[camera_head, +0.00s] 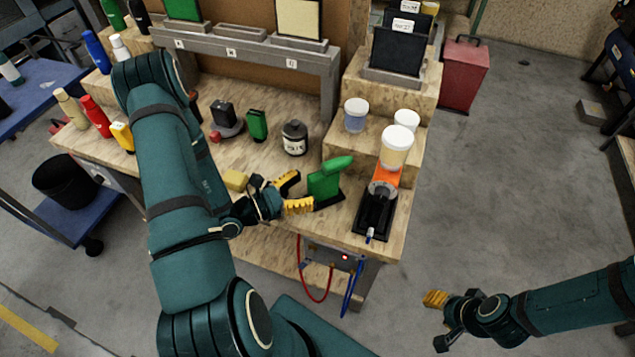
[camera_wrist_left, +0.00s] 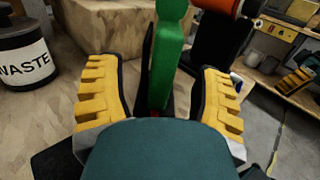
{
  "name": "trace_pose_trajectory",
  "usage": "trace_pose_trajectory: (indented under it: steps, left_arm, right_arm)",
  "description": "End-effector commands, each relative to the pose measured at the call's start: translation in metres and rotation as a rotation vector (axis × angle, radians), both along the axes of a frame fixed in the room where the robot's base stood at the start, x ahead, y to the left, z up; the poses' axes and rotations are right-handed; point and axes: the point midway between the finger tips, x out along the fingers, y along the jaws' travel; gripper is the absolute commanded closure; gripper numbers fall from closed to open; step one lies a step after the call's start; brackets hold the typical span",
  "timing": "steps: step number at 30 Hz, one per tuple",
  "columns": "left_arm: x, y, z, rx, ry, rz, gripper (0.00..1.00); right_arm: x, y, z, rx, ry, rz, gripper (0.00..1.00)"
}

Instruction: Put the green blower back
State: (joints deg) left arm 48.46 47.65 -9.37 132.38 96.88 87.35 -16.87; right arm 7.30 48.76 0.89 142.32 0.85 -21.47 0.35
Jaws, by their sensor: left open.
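The green blower (camera_head: 324,183) stands upright at a small black stand (camera_head: 329,203) near the front of the wooden bench, its nozzle end pointing right. My left gripper (camera_head: 296,192) is open just left of the blower, with its yellow-padded fingers pointing at it. In the left wrist view the green blower (camera_wrist_left: 166,62) appears between the two spread fingers (camera_wrist_left: 160,92), with no finger visibly touching it. Its lower end is partly hidden by my gripper. My right gripper (camera_head: 436,321) is open and empty over the floor at the lower right.
Right of the blower stands a black-and-orange device (camera_head: 376,208) below a lidded jar (camera_head: 396,148). A waste canister (camera_head: 294,139) stands behind, also in the left wrist view (camera_wrist_left: 24,52). Cables hang at the bench front.

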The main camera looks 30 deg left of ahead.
Motion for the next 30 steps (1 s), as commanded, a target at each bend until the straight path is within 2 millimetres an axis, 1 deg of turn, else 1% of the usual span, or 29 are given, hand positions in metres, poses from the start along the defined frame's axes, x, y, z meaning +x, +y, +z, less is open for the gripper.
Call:
trace_pose_trajectory:
  steps: [1, 6, 12, 17, 30]
  left_arm:
    - [-0.01, 0.006, -0.001, 0.0, 0.004, 0.005, 0.34]
    - [-0.038, 0.022, -0.001, 0.0, 0.002, 0.004, 0.34]
    - [-0.057, 0.032, 0.0, 0.0, 0.001, 0.001, 0.34]
    - [-0.061, 0.034, 0.0, -0.001, 0.0, 0.0, 0.34]
    - [-0.061, 0.034, 0.0, -0.001, 0.0, 0.0, 0.34]
  right_arm:
    - [0.0, 0.0, 0.0, 0.0, 0.001, 0.0, 0.53]
    - [-0.001, 0.0, -0.001, 0.0, 0.002, 0.001, 0.53]
    - [-0.001, 0.0, -0.002, 0.0, 0.002, 0.002, 0.53]
    - [-0.001, 0.0, -0.002, 0.0, 0.002, 0.002, 0.53]
    - [-0.001, 0.0, -0.002, 0.0, 0.002, 0.002, 0.53]
